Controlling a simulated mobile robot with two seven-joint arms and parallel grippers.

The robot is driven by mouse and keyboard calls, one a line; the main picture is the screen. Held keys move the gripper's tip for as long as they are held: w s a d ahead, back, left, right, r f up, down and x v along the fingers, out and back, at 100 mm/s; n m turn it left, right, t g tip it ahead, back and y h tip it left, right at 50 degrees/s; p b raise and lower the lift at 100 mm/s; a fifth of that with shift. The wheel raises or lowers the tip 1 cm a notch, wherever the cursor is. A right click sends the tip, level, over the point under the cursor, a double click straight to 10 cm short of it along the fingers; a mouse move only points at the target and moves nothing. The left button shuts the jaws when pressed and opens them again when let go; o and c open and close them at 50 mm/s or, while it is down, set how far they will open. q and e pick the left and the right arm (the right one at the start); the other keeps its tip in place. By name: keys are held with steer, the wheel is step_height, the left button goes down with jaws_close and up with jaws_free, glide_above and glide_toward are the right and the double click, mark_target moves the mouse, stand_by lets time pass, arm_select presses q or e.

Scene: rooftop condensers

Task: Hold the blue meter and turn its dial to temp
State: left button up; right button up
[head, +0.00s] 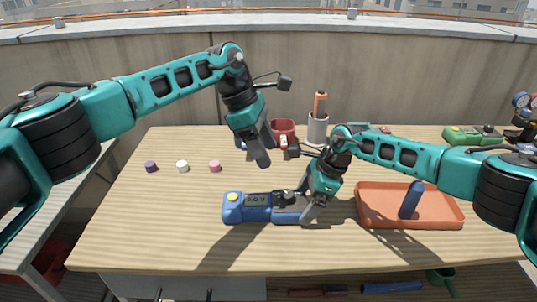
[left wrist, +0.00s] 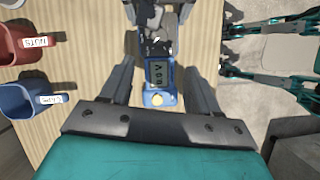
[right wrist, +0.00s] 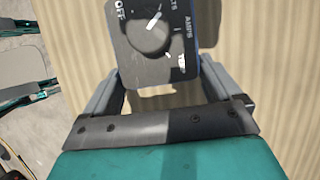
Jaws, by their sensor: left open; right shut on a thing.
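The blue meter (head: 262,214) lies flat on the table, yellow button to the left, dark dial panel to the right. My right gripper (head: 308,207) is shut on its dial end, with one finger on each side in the right wrist view (right wrist: 158,92). The dial (right wrist: 150,35) shows there, with OFF, AMPS and partly hidden labels around it; its white mark points to the upper right of that picture. My left gripper (head: 263,163) is open and empty, above and behind the meter. The left wrist view shows the meter's screen (left wrist: 160,74) between its fingers.
A red bin (left wrist: 22,42) and a blue bin (left wrist: 28,103) stand behind the meter. An orange tray (head: 440,212) with an upright dark blue object (head: 411,200) is at right. Purple (head: 151,167), white (head: 182,166) and pink (head: 214,166) caps lie left. The table's front left is clear.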

arm_select(q)
steer(key=m+t+h, duration=0.1)
steer(key=m+t, duration=1.2)
steer(key=m, duration=0.7)
glide_toward(285, 197)
steer(key=x, duration=0.8)
steer(key=shift+w+d+f, duration=0.15)
steer(key=shift+w, duration=0.15)
